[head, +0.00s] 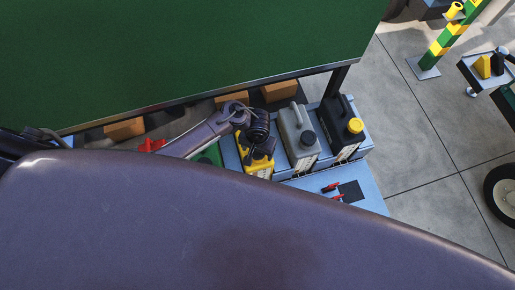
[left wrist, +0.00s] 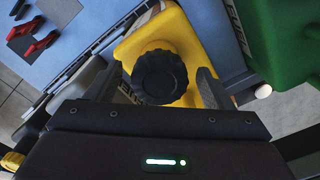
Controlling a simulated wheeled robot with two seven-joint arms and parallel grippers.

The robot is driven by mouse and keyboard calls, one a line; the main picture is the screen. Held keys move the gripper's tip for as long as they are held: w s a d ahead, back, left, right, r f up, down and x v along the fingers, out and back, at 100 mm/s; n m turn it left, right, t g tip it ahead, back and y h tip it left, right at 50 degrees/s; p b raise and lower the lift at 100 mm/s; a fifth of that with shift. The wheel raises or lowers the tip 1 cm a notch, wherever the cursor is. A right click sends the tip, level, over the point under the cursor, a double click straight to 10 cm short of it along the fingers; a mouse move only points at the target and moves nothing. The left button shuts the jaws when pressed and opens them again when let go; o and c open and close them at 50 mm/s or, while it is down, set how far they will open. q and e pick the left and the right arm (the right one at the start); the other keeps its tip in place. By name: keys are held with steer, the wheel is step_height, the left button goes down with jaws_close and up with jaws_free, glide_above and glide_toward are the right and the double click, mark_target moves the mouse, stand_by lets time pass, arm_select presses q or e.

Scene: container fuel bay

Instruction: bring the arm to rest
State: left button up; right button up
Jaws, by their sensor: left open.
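My left gripper (head: 258,150) is over the yellow canister (head: 262,169) in the head view and hides much of its top. In the left wrist view its open fingers (left wrist: 163,88) stand either side of the black cap (left wrist: 160,77) on the yellow canister (left wrist: 165,33). A gap shows between the cap and the right finger; I cannot tell whether the left finger touches. My right gripper is in neither view.
A grey canister (head: 299,138) and a black canister with a yellow cap (head: 345,128) stand to the right. A green canister (left wrist: 285,40) stands close on the other side. Red-handled items (head: 332,188) lie on the blue ledge (head: 368,187). A green panel (head: 180,45) rises behind.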

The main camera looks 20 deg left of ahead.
arm_select(q)
steer(key=shift+n, duration=0.6)
steer(key=c, duration=1.2)
steer(key=shift+o, duration=0.2)
steer(key=m, duration=0.4)
steer(key=shift+w+m, duration=0.1)
steer(key=shift+m, duration=0.3)
steer(key=m, duration=0.4)
steer(key=o, duration=1)
steer(key=shift+m, duration=0.3)
steer(key=shift+d+r, duration=0.15)
steer(key=shift+r, duration=3.9)
